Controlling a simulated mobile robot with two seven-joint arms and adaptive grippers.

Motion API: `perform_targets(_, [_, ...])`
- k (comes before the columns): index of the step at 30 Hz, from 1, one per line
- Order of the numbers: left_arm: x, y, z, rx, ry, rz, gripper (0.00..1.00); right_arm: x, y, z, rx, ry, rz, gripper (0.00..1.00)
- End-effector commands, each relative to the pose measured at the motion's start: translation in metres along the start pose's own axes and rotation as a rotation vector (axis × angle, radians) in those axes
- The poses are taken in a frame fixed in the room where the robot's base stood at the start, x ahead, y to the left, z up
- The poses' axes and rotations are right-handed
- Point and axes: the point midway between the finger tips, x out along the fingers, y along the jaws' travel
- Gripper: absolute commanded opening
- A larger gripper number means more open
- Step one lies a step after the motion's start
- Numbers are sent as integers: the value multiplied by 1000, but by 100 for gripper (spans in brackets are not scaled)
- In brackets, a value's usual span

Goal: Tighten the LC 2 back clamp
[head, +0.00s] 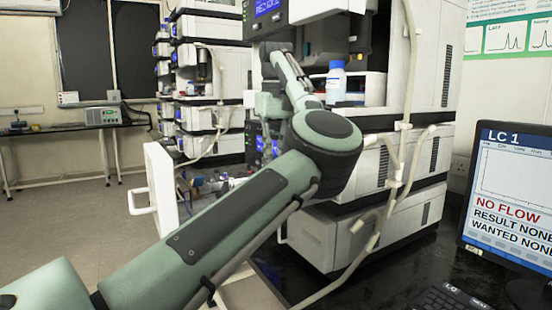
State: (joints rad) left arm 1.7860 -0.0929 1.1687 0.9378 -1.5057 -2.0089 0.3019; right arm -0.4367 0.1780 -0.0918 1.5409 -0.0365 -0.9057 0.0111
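My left arm comes in from the lower left and crosses the middle of the head view. Its elbow is in front of the near instrument stack (395,165), and the forearm runs up and away toward the stack's left side. The fingers of my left gripper are hidden behind the arm. My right gripper is not in view. I cannot make out any back clamp, and no LC 2 label is readable. A second instrument stack (208,28) stands farther back on the left.
A monitor (508,190) at the right reads "LC 1", "NO FLOW". A keyboard (448,300) lies below it. A blue-capped bottle (336,84) stands on the near stack. Pale tubing (401,150) hangs down its side. A white panel with a handle (160,185) stands left. Floor is clear at left.

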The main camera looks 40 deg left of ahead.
Motion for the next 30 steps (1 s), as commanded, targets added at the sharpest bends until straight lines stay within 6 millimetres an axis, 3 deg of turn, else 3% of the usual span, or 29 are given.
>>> perform_targets(18, [3, 0, -1, -1, -46, -2, 0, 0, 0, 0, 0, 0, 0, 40])
perform_targets(19, [3, 0, -1, -1, -46, -2, 17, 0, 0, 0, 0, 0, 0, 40])
perform_targets(24, [3, 0, -1, -1, -45, -2, 38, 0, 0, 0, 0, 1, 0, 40])
perform_targets(30, [2, 0, -2, -1, -44, -1, 38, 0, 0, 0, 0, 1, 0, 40])
